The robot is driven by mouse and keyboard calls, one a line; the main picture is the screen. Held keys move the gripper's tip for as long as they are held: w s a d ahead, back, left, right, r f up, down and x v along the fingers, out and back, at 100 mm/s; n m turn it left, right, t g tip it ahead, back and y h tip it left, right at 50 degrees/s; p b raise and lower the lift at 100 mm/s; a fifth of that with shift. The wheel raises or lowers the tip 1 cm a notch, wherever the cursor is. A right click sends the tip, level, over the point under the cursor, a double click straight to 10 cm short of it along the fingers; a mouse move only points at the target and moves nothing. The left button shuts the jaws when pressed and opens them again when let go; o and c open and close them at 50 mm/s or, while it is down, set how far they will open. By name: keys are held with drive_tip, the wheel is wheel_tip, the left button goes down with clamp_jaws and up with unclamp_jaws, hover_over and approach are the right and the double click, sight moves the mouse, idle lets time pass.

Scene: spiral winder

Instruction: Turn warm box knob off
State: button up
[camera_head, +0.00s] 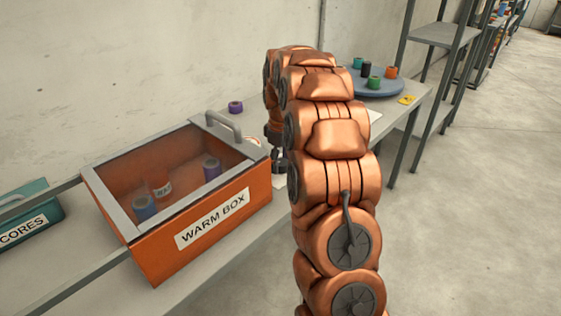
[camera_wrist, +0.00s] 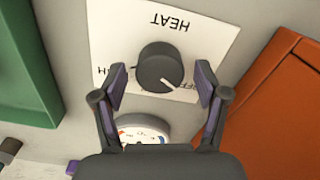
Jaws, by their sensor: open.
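The dark round knob (camera_wrist: 157,66) sits on a white plate (camera_wrist: 205,28) marked HEAT, which reads upside down in the wrist view. Its white pointer line points down and right, towards partly covered lettering that looks like OFF. My gripper (camera_wrist: 160,85) is open, with one finger on each side of the knob; I cannot tell whether either touches it. In the head view the orange warm box (camera_head: 256,194) stands on the bench with its clear lid closed. My arm hides the knob there.
A round gauge (camera_wrist: 143,128) lies just below the knob in the wrist view. A green block-like thing (camera_wrist: 22,75) is at left and an orange wall (camera_wrist: 283,115) at right. In the head view, a blue turntable (camera_head: 376,86) with several spools stands behind my arm.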

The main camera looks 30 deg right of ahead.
sight(280, 161)
wheel_tip(280, 161, up, 12)
drive_tip(key=shift+f, duration=0.2)
idle(0.4)
idle(0.4)
